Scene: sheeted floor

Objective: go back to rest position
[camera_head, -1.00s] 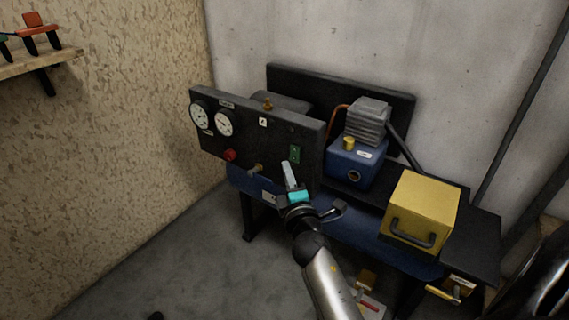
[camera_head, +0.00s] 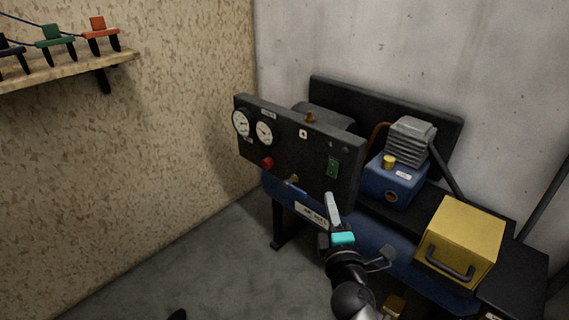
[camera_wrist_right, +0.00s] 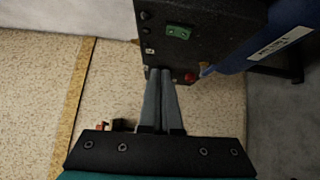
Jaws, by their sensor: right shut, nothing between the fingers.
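My right gripper (camera_head: 331,207) comes up from the bottom of the head view. It is in front of the lower right part of the black gauge panel (camera_head: 290,158). Its fingers are shut with nothing between them. In the right wrist view the two grey fingers (camera_wrist_right: 160,76) lie together and point toward the panel's edge (camera_wrist_right: 190,58). I cannot tell whether the fingertips touch the panel. My left gripper is out of view.
The panel carries two gauges, a red knob (camera_head: 267,163) and a green switch (camera_head: 332,167). A blue pump (camera_head: 396,182) and a yellow box (camera_head: 463,235) sit right of it. A wall shelf (camera_head: 66,70) holds several clamps. Floor at lower left is mostly clear.

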